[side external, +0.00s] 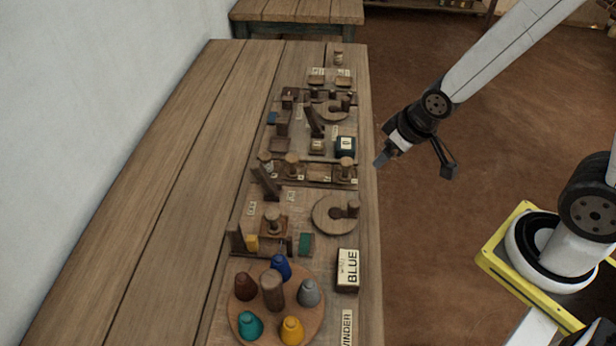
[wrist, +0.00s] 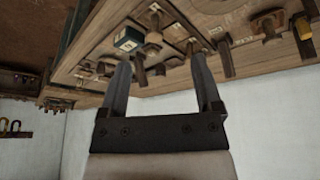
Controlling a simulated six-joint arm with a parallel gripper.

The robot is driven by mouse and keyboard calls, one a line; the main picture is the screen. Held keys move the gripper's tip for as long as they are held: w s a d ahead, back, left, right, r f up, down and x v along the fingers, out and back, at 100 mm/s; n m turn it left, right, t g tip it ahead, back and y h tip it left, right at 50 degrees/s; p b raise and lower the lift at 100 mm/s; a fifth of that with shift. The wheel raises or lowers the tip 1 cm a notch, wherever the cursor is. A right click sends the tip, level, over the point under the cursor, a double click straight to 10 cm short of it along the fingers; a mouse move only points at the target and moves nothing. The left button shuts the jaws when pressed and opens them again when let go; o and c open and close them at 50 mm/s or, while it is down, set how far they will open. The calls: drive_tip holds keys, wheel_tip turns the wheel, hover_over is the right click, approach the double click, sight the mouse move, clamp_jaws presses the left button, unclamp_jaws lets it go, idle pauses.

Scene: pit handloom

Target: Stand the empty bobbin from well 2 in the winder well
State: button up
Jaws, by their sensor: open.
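My gripper (side external: 383,158) is open and empty, held in the air off the right edge of the bench. Its two fingers also show apart in the wrist view (wrist: 161,62). Plain wooden bobbins stand in a row of wells across the bench, one in the middle (side external: 292,165) and one at the right end (side external: 346,167), close to my gripper's side. The well numbers are too small to read, so I cannot tell which is well 2. A "WINDER" label (side external: 347,328) lies at the near right; the winder well itself I cannot make out.
A round board (side external: 241,318) with several coloured cones stands near. A box marked "BLUE" (side external: 347,270), a round wooden disc (side external: 323,214) and a dark box (side external: 345,146) line the right side. The left of the bench (side external: 150,200) is clear; a wall runs beside it.

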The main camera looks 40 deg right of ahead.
drive_tip(key=shift+s+d+r+m+g, duration=0.2)
drive_tip(key=shift+s+r+m+g, duration=0.15)
drive_tip(key=shift+s, duration=0.25)
drive_tip(key=shift+s+d+r+m+g, duration=0.15)
drive_tip(key=shift+s+r+m+g, duration=0.2)
drive_tip(key=shift+s, duration=0.25)
drive_tip(key=shift+s+d+r+m+g, duration=0.2)
drive_tip(key=shift+s+r+g, duration=0.1)
drive_tip(key=shift+s+r, duration=0.25)
